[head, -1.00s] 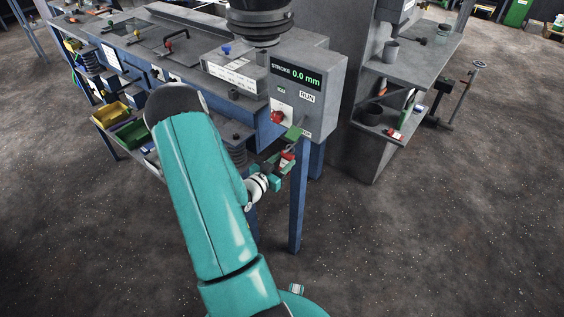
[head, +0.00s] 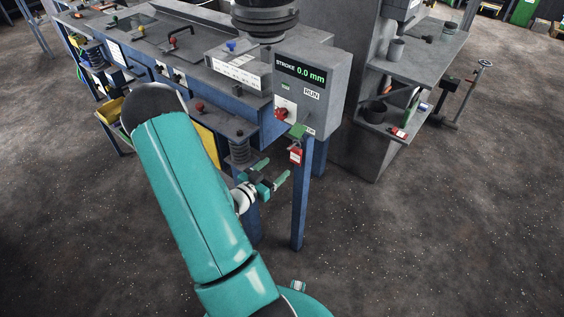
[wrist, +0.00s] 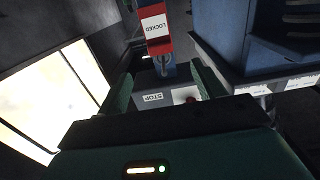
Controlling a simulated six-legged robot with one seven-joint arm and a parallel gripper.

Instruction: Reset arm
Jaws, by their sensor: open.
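My gripper (head: 272,175) is open and empty, with its two green fingers apart, low in front of the blue-legged machine. In the wrist view the padlock's red-and-white tag (wrist: 155,28), reading LOCKED, shows upside down beyond the fingers. The red switch knob (head: 281,114) is on the box's front. The STROKE display reads 0.0 mm.
The machine's blue front leg (head: 300,205) stands just right of my gripper. A yellow bin (head: 110,112) sits on a shelf at left. A grey side shelf (head: 385,128) holds cups and small items at right. The floor in front is clear.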

